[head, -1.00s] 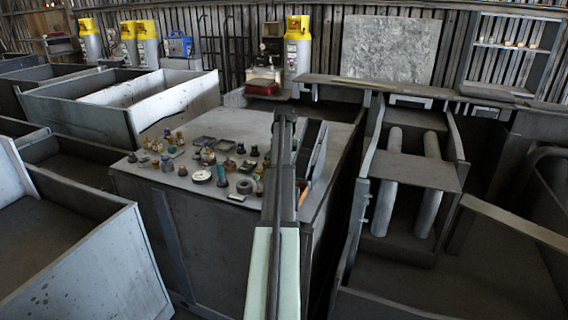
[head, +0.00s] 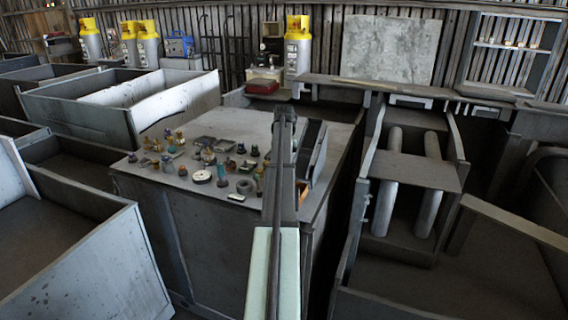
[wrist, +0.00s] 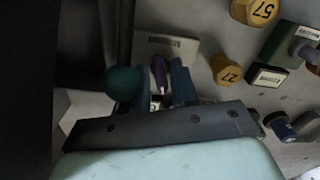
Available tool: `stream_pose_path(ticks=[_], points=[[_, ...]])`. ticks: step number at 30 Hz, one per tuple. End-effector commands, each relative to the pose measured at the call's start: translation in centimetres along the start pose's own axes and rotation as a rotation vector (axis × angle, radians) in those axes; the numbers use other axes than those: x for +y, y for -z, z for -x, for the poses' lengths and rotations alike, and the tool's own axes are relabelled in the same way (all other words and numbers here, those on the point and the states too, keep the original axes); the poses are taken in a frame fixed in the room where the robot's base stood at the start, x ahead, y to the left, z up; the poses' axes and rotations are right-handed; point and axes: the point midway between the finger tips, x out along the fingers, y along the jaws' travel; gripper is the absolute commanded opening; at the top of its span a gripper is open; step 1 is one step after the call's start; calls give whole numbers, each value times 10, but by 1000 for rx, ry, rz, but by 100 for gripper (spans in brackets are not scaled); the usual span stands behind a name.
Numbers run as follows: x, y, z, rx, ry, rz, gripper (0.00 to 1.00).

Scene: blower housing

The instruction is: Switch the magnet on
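In the wrist view, my gripper (wrist: 160,92) points at a grey tabletop. Its two dark bluish fingers stand apart. A narrow purple part (wrist: 158,70) shows between them, and I cannot tell if they touch it. A round teal knob (wrist: 122,82) lies just left of the fingers. A pale plate (wrist: 168,45) with a small label sits beyond them. I cannot tell which part is the magnet or its switch. In the head view, my arm hides the gripper.
Yellow knobs marked 57 (wrist: 258,9) and 27 (wrist: 226,70), and a green block (wrist: 292,42), lie right of the gripper. In the head view, many small parts crowd the bench top (head: 150,190) left of my arm. Open bins stand on both sides.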

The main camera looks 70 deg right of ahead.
Motion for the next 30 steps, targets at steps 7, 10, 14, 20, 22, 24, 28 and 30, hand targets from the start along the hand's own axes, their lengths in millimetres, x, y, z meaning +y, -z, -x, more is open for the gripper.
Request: stream_pose_path(ticks=[7, 10, 14, 20, 22, 24, 28, 30], points=[[0, 0, 0, 0, 0, 1, 39], [0, 0, 0, 0, 0, 1, 39], [0, 0, 7, 1, 0, 1, 39], [0, 1, 37, 2, 0, 1, 39], [0, 1, 51, 2, 0, 1, 39], [0, 2, 65, 3, 0, 1, 39], [0, 2, 90, 2, 0, 1, 39], [0, 1, 102, 2, 0, 1, 39]])
